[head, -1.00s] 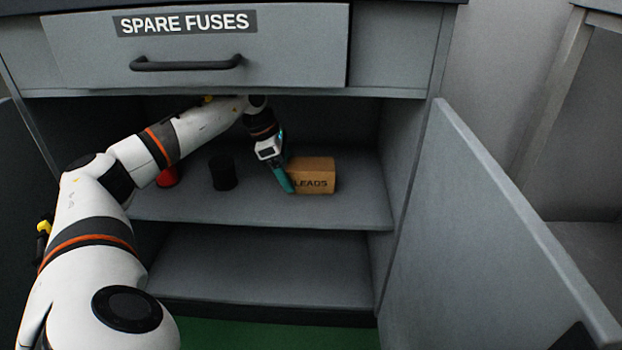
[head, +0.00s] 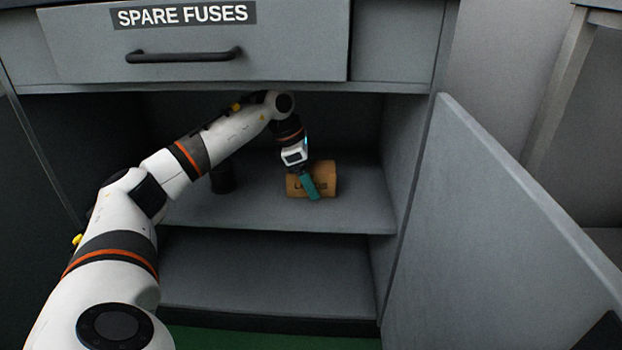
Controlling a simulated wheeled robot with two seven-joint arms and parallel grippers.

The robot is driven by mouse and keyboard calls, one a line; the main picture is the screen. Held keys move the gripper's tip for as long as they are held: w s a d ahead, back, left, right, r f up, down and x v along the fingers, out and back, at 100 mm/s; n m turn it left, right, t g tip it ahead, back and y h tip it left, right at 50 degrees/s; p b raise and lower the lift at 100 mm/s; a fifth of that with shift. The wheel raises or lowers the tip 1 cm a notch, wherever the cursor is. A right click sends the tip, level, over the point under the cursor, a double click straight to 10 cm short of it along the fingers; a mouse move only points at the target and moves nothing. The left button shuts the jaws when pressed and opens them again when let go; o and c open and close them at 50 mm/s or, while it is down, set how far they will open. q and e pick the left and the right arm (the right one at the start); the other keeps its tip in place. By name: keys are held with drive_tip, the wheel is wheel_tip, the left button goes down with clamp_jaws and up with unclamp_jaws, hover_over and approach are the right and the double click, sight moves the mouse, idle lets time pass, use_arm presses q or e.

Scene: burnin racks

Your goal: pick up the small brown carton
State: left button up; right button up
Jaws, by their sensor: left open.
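The small brown carton (head: 326,177) sits on the upper shelf inside the open cabinet, toward its right side. Dark lettering on its front is partly covered by my gripper. My left gripper (head: 312,192) is open, its teal fingers pointing down in front of the carton's front face. Only one finger shows clearly, so I cannot tell whether it touches the carton. My right gripper is not in view.
A black cylinder (head: 222,180) stands on the same shelf (head: 260,215), left of the carton, partly behind my arm. The drawer (head: 290,45) labelled SPARE FUSES overhangs the opening. An open door (head: 480,220) stands at the right. The lower shelf (head: 265,275) is empty.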

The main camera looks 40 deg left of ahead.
use_arm(q)
drive_tip(key=shift+f, duration=0.25)
idle(0.3)
drive_tip(key=c, duration=1.2)
